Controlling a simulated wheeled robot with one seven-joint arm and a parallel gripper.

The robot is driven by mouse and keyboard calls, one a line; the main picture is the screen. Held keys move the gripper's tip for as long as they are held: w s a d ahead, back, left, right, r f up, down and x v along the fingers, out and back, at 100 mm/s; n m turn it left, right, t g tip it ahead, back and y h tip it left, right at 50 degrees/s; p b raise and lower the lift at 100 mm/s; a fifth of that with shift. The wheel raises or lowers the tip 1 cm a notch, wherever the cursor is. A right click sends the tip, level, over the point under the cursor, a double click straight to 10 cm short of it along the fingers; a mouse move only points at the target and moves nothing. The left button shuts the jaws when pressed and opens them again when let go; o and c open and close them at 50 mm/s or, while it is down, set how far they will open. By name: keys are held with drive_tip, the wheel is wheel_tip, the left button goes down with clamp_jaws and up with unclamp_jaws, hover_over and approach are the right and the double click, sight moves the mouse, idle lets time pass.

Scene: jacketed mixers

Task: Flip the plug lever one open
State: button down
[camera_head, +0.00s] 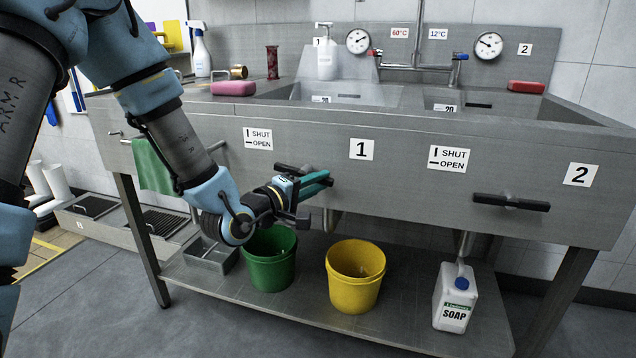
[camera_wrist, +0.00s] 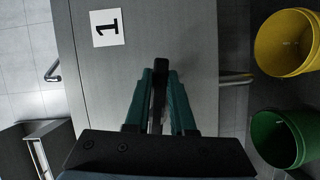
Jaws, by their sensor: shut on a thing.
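Plug lever one (camera_head: 288,168) is a black bar on the front of the steel sink, left of the "1" label (camera_head: 361,149). It looks near horizontal, though fingers hide part of it. My gripper (camera_head: 316,184) has its teal fingers shut around the lever's right part. In the wrist view, the black lever (camera_wrist: 160,75) shows between the two teal fingers of my gripper (camera_wrist: 160,95). A sign (camera_head: 258,139) marks an upright bar as shut and a level bar as open. Lever two (camera_head: 511,202) lies level at the right.
Below my gripper, a green bucket (camera_head: 268,270) and a yellow bucket (camera_head: 355,285) stand on the lower shelf, with a soap jug (camera_head: 455,300) to the right. A green cloth (camera_head: 152,165) hangs from a rail on the left.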

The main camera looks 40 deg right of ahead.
drive_tip(key=shift+r+n+h+p, duration=0.4)
drive_tip(key=shift+n+p, duration=0.1)
drive_tip(key=shift+n, duration=0.4)
drive_tip(key=c, duration=0.8)
unclamp_jaws()
drive_tip(key=shift+o, duration=0.2)
drive_tip(key=s+a+p, duration=0.2)
drive_tip(key=a+p, duration=0.3)
drive_tip(key=a, duration=0.5)
drive_tip(key=shift+a, duration=0.35)
